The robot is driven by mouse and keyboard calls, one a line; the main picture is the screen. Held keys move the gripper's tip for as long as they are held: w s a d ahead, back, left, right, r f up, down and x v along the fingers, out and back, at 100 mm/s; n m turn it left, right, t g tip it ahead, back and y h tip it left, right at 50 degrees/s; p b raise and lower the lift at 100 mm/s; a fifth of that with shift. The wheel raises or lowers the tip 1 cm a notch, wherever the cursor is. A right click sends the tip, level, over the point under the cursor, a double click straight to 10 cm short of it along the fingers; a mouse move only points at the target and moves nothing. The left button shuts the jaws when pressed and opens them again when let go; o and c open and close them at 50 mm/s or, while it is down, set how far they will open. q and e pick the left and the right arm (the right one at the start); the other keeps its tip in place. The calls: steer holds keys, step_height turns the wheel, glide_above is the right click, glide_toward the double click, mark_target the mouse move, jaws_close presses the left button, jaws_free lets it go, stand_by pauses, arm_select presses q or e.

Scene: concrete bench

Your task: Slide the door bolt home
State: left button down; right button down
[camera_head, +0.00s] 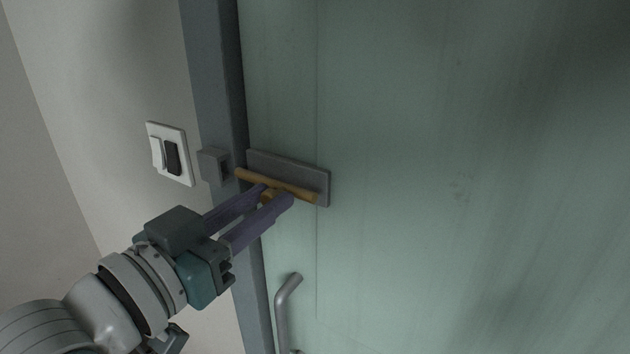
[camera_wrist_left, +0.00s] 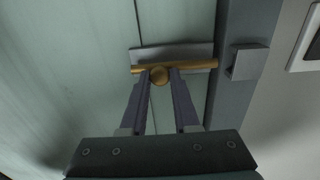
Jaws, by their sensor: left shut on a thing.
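The door bolt (camera_head: 300,192) is a brass-coloured rod in front of a grey backing plate (camera_head: 322,187) on the pale green door. Its left end is near the door's edge, a little short of the grey keeper block (camera_head: 214,165) on the frame. My left gripper (camera_head: 275,197) is shut on the bolt's round knob, which shows between the fingers in the left wrist view (camera_wrist_left: 159,76). There the bolt (camera_wrist_left: 200,65) lies across the plate and a gap separates it from the keeper (camera_wrist_left: 246,62). My right gripper is not in view.
The door handle (camera_head: 283,310) stands out below the bolt. A light switch (camera_head: 170,153) is on the wall left of the grey door frame (camera_head: 213,70). The door's surface (camera_head: 450,180) to the right is clear.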

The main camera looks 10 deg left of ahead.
mark_target(257, 181)
arm_select(q)
steer(key=a, duration=0.2)
steer(key=w+a+b, duration=0.1)
steer(key=shift+w+a, duration=0.2)
steer(key=shift+a, duration=0.2)
steer(key=c, duration=0.7)
jaws_free()
